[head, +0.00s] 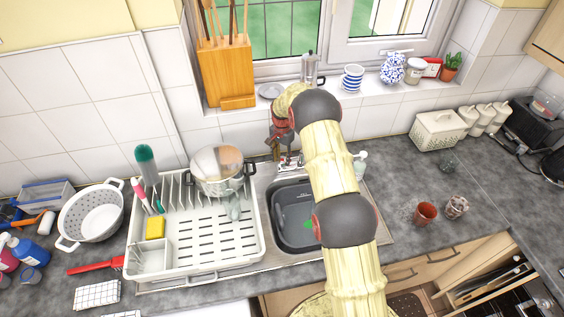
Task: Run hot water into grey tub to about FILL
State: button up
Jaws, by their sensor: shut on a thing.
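The grey tub (278,232) sits in the sink, to the left of my arm. Part of it is hidden behind my arm, and a small green thing (308,224) shows inside it. I cannot make out a water level or a fill mark. The metal tap (290,162) stands at the back of the sink. My gripper (276,150) is at the tap, pointing down, and appears shut on part of it, likely its handle. The fingertips are small and partly hidden, so the exact hold is unclear.
A white dish rack (210,262) with a lidded pot (218,185) stands left of the sink. A white colander (92,214) is farther left. A soap bottle (359,164) stands behind the sink's right side. Two cups, one red-brown (426,213), stand on the right counter.

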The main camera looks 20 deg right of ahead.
aim_at(282, 160)
jog(key=shift+n+b, duration=0.8)
jog(key=shift+n, duration=0.7)
jog(key=o, duration=1.2)
jog(key=shift+c, duration=0.2)
notch_tip(282, 160, up, 12)
